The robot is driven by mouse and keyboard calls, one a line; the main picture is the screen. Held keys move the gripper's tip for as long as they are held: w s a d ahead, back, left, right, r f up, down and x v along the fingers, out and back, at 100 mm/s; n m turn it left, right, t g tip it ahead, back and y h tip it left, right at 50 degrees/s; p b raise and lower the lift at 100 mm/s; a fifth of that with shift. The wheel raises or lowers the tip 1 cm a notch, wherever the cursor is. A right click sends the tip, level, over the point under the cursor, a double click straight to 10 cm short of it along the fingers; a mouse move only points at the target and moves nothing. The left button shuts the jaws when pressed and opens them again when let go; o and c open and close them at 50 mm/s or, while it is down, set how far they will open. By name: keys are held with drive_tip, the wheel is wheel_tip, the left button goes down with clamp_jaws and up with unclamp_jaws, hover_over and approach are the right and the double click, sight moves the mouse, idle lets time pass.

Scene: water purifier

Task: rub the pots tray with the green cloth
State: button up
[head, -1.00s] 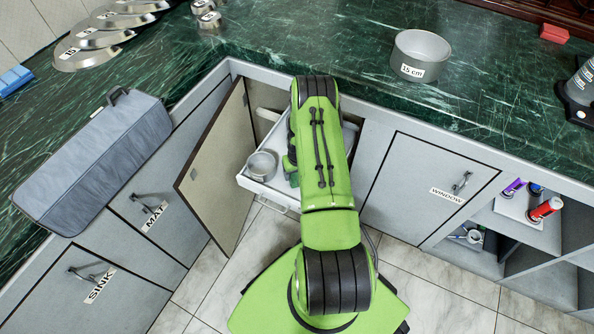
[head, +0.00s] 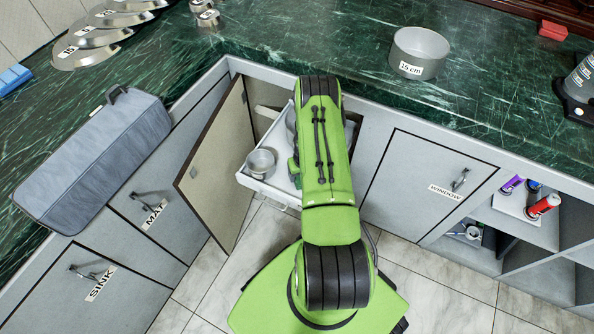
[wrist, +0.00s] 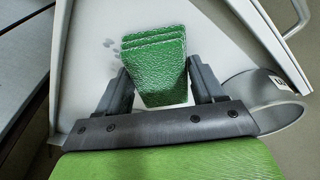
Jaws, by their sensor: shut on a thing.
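The pots tray (head: 268,191) is a white pull-out tray, drawn out of the open corner cabinet; its pale surface (wrist: 88,75) fills much of the wrist view. The green cloth (wrist: 156,72), a textured, layered pad, is between the two fingers of my gripper (wrist: 160,82). My gripper is shut on it, over the tray surface; exact contact with the tray is unclear.
A grey pot (head: 261,163) stands in the tray, close right of my gripper in the wrist view (wrist: 264,103). The open cabinet door (head: 219,165) is left of the tray. A 15 cm pot (head: 419,54) and a grey case (head: 95,163) rest on the green counter.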

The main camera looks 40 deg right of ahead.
drive_tip(key=shift+s+d, duration=0.4)
drive_tip(key=shift+s, duration=0.75)
drive_tip(key=shift+s+d, duration=0.4)
drive_tip(key=shift+s, duration=0.75)
drive_tip(key=shift+s+d, duration=0.4)
drive_tip(key=shift+s, duration=0.75)
drive_tip(key=shift+s+f, duration=0.15)
drive_tip(key=shift+s, duration=0.25)
drive_tip(key=shift+c, duration=0.4)
drive_tip(key=shift+w+a+f+b, duration=0.1)
drive_tip(key=shift+w+a+b, duration=0.1)
drive_tip(key=shift+w, duration=0.2)
drive_tip(key=shift+w+a+b, duration=0.1)
drive_tip(key=shift+w+b, duration=0.05)
drive_tip(key=shift+w, duration=0.25)
drive_tip(key=shift+w+a+r, duration=0.1)
drive_tip(key=shift+w+a, duration=0.35)
drive_tip(key=shift+w, duration=0.95)
drive_tip(key=shift+w+a+r, duration=0.1)
drive_tip(key=shift+w+a, duration=0.35)
drive_tip(key=shift+w, duration=0.9)
drive_tip(key=shift+w+a+r, duration=0.1)
drive_tip(key=shift+w+a, duration=0.35)
drive_tip(key=shift+w, duration=0.95)
drive_tip(key=shift+r+p, duration=1.9)
drive_tip(key=shift+r, duration=1.15)
